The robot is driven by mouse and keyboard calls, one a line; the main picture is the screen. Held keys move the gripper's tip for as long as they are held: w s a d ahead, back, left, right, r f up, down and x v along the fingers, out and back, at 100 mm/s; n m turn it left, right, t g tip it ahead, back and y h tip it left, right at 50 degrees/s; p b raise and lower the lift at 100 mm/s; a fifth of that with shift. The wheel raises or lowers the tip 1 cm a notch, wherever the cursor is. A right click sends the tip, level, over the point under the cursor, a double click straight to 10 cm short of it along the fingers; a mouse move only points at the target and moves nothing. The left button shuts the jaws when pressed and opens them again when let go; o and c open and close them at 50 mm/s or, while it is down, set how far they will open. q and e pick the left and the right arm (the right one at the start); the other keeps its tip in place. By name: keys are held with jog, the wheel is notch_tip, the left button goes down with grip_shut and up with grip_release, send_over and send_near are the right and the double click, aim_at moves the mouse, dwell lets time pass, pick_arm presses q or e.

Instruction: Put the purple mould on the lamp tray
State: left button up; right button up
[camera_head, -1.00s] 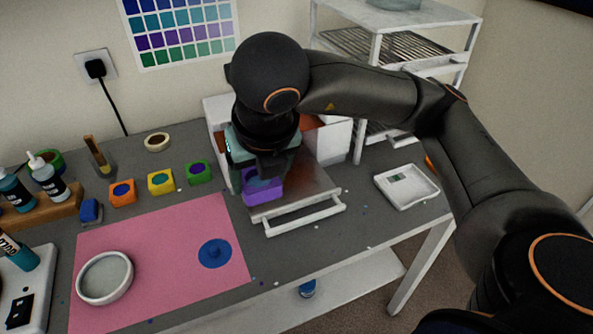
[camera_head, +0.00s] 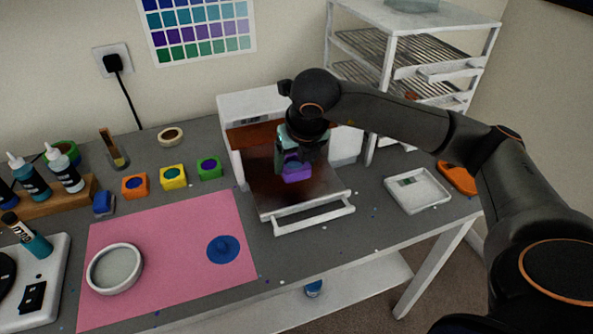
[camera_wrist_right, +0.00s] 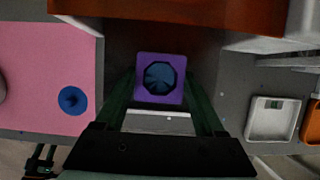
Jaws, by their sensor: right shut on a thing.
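The purple mould (camera_head: 298,174) is a small square block with a dark blue octagonal well. It also shows in the right wrist view (camera_wrist_right: 146,91). My right gripper (camera_head: 290,158) is shut on it, one finger at each side, as the right wrist view (camera_wrist_right: 160,98) shows. The lamp tray (camera_head: 272,202) is a flat metal tray with a white handle, pulled out of the white lamp box (camera_head: 250,103). The mould is over the tray; I cannot tell whether it touches.
Orange, yellow (camera_head: 173,176) and green (camera_head: 208,167) moulds stand left of the lamp box. A pink mat (camera_head: 170,240) holds a white dish (camera_head: 115,268) and a blue disc (camera_head: 223,249). A white scale-like tray (camera_head: 418,190) is on the right, near a rack (camera_head: 410,70).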

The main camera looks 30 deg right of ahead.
aim_at(296, 185)
jog(key=x, duration=0.1)
jog(key=p+x, duration=0.1)
jog(key=x, duration=0.1)
jog(key=shift+s+d+f, duration=0.15)
jog(key=shift+s+d, duration=0.05)
jog(key=shift+s, duration=0.1)
jog(key=shift+f, duration=0.5)
jog(key=shift+f+b, duration=0.2)
jog(key=shift+b, duration=0.1)
jog(key=o, duration=1.3)
jog(key=shift+r, duration=0.1)
jog(key=shift+o, duration=0.2)
jog(key=shift+r, duration=0.35)
jog(key=v, duration=1.1)
jog(key=shift+s+r+b, duration=0.2)
jog(key=shift+r+b, duration=0.05)
jog(key=shift+b, duration=0.05)
jog(key=shift+a, duration=0.1)
